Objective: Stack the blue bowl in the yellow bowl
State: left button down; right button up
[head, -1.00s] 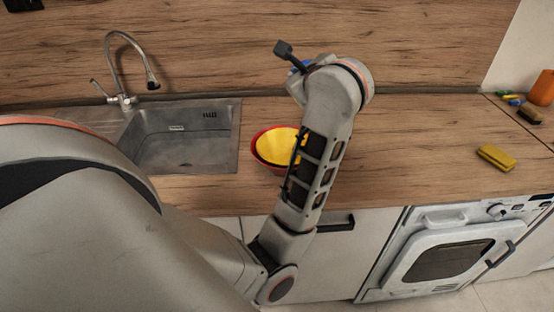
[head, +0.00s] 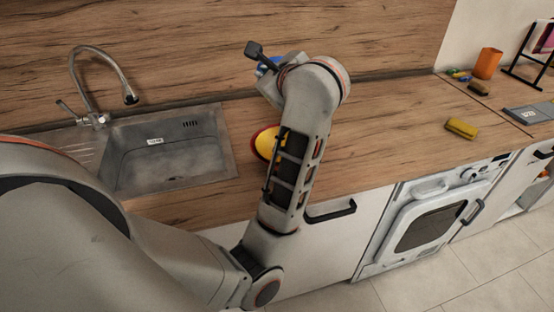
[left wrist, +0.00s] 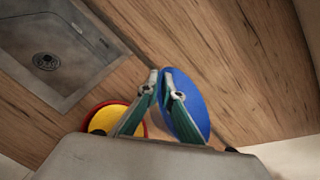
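The blue bowl (left wrist: 190,105) is tilted on edge in the left wrist view, its rim between the fingers of my left gripper (left wrist: 161,76). The gripper is shut on that rim. The yellow bowl (left wrist: 103,120) sits inside a red bowl (left wrist: 88,114) on the counter, below and to the left of the blue bowl in the wrist view. In the head view my forearm partly covers the yellow bowl (head: 265,144). My right gripper is not in view.
The sink (head: 170,150) with its tap (head: 100,75) lies left of the bowls. A yellow sponge (head: 461,128) and an orange cup (head: 487,63) are to the right. The counter (head: 390,125) between bowls and sponge is clear. The wooden splashback (head: 250,30) stands behind.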

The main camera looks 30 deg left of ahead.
pick_arm(q)
jog(key=shift+s, duration=0.1)
jog(key=shift+f, duration=0.2)
notch_tip(320, 180, down, 9)
jog(key=b, duration=0.7)
send_near(266, 143)
jog(key=a+r, duration=0.1)
jog(key=a, duration=0.1)
jog(key=a+r, duration=0.1)
jog(key=a, duration=0.1)
jog(key=shift+w+a+r, duration=0.1)
jog(key=shift+w+r, duration=0.2)
jog(key=shift+w, duration=0.1)
jog(key=shift+f, duration=0.2)
jog(key=shift+r, duration=0.2)
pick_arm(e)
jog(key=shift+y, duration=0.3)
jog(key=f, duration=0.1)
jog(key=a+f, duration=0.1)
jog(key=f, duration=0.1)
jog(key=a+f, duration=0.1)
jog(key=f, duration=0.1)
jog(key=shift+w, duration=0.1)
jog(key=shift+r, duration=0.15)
pick_arm(q)
jog(key=shift+f, duration=0.35)
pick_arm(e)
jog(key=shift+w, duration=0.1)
